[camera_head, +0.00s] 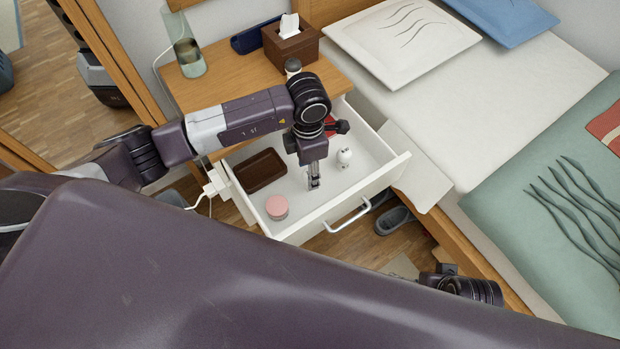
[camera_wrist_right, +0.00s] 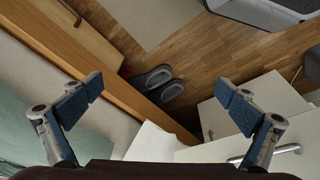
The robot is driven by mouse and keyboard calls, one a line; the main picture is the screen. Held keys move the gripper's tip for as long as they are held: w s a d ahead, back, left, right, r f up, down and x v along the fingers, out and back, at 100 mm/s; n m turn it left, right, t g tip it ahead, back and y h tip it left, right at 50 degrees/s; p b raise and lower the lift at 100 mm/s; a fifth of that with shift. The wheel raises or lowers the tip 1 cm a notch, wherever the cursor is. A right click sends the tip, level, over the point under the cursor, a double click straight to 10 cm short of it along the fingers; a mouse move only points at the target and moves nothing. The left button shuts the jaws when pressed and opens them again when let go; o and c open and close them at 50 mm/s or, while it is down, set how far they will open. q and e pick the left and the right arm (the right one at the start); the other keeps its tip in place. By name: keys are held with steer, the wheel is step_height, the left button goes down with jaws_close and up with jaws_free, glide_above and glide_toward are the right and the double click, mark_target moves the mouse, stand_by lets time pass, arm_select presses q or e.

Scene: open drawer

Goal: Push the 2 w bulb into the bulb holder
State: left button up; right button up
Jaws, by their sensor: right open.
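A small white rounded object (camera_head: 344,157), possibly the bulb, is in the open white drawer (camera_head: 363,182) in the head view. It is too small to identify surely. My left gripper (camera_head: 314,182) points down over the drawer, to the left of the white object and apart from it. Its fingers are too small to tell whether they are open. My right gripper (camera_wrist_right: 162,104) is open and empty in the right wrist view, its two blue pads wide apart, above the floor beside the bed. I cannot make out a bulb holder for certain.
The drawer also holds a brown tray (camera_head: 259,170) and a pink round container (camera_head: 277,207). On the wooden nightstand (camera_head: 232,85) stand a brown tissue box (camera_head: 291,44), a greenish glass (camera_head: 190,57) and a small pale-topped item (camera_head: 293,67). Grey slippers (camera_head: 394,220) lie beneath.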

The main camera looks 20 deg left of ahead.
arm_select(q)
steer(key=f, duration=0.2)
steer(key=f+b, duration=0.1)
steer(key=f, duration=0.1)
steer(key=shift+d+f, duration=0.2)
steer(key=shift+f, duration=0.4)
arm_select(e)
steer(key=v, duration=0.4)
steer(key=shift+w+r, duration=0.2)
steer(key=shift+w, duration=0.05)
arm_select(q)
steer(key=c, duration=1.1)
steer(key=shift+r, duration=0.15)
